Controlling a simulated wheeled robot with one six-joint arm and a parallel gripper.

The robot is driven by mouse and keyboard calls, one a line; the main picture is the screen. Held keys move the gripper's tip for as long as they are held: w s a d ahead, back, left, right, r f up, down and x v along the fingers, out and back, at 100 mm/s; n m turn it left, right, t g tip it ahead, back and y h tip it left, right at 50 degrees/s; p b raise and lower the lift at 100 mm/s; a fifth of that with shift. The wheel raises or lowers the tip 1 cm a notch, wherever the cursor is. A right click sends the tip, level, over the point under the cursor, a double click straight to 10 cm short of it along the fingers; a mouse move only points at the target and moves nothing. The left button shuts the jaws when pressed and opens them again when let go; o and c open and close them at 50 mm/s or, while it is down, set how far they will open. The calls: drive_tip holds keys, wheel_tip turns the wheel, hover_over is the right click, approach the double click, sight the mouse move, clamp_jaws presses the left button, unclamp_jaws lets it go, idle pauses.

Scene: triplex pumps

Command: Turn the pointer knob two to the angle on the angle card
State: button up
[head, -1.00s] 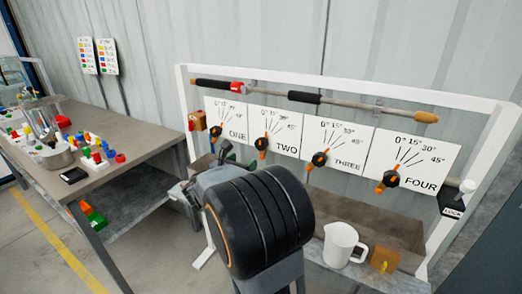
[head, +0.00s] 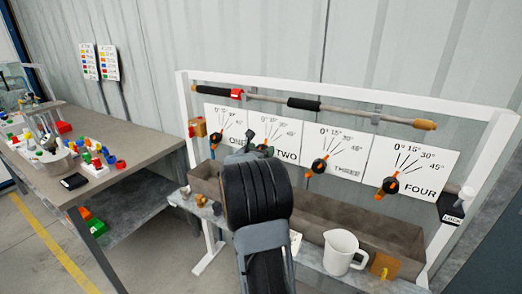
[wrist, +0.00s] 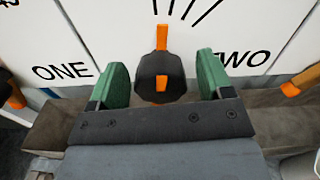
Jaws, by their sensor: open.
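Pointer knob two (wrist: 160,78) is a dark round knob with an orange pointer on the white TWO panel (wrist: 240,30). Its orange tip points up toward the leftmost dial line. My gripper (wrist: 162,64) is open, its green fingers on either side of the knob with a gap at each side. In the head view my gripper (head: 260,143) is in front of the TWO panel (head: 287,140) and hides most of that knob. I cannot make out an angle card.
Knob three (head: 319,166) and knob four (head: 389,186) are to the right. A grey-brown trough (head: 345,222) runs below the panels. A white jug (head: 342,252) and an orange block (head: 384,266) stand in front. A bar (head: 350,112) crosses above.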

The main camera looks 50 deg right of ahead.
drive_tip(key=shift+d, duration=0.25)
drive_tip(key=shift+c, duration=0.2)
drive_tip(key=c, duration=1.2)
drive_tip(key=shift+f+m+b, duration=0.25)
drive_tip(key=shift+m+b, duration=0.05)
drive_tip(key=shift+b, duration=0.45)
drive_tip(key=shift+c, duration=0.2)
drive_tip(key=shift+r+m+b, duration=0.1)
drive_tip(key=shift+m+b, duration=0.4)
drive_tip(key=shift+b, duration=0.2)
drive_tip(key=shift+r, duration=0.1)
drive_tip(key=o, duration=1.3)
